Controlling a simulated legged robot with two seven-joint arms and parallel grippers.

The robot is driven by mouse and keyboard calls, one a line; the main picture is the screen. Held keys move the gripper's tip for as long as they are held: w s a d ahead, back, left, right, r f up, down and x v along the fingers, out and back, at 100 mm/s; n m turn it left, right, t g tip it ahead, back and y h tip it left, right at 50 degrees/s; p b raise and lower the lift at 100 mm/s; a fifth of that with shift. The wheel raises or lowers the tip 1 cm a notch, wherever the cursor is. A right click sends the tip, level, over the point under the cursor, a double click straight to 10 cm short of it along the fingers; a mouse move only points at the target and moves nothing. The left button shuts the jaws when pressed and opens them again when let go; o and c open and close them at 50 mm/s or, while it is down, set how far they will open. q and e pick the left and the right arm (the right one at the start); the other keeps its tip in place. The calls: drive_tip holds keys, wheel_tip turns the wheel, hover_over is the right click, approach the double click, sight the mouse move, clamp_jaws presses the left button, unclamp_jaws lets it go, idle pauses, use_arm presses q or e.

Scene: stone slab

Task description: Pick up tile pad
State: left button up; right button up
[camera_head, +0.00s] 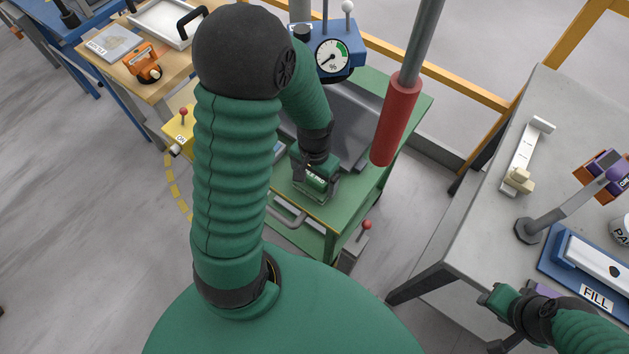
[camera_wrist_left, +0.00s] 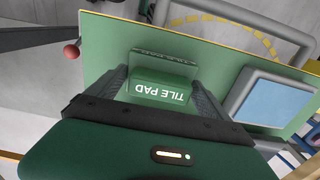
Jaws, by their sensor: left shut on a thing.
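The tile pad is a green block with a white "TILE PAD" label (camera_wrist_left: 160,90). In the head view the tile pad (camera_head: 317,181) is at the far end of my left arm, over the green cart. My left gripper (camera_wrist_left: 163,92) is shut on the tile pad, one dark finger on each side of it. In the head view the left gripper (camera_head: 314,172) partly hides the pad. I cannot tell whether the pad touches the cart top. My right gripper (camera_head: 500,305) is at the lower right beside the grey table; its finger opening is unclear.
The green cart (camera_head: 409,100) carries a grey machine part and a gauge (camera_head: 332,57). A red-handled lever (camera_head: 396,120) stands close right of the left gripper. The grey table (camera_head: 470,190) holds a blue "FILL" tray (camera_head: 549,257). A light blue square (camera_wrist_left: 270,100) is near the pad.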

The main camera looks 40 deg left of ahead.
sight(314, 176)
use_arm(q)
wheel_tip(314, 176, up, 10)
drive_tip(key=shift+a+f+p, duration=0.1)
drive_tip(key=shift+f+p, duration=0.15)
drive_tip(key=shift+p, duration=0.9)
drive_tip(key=shift+r, duration=0.3)
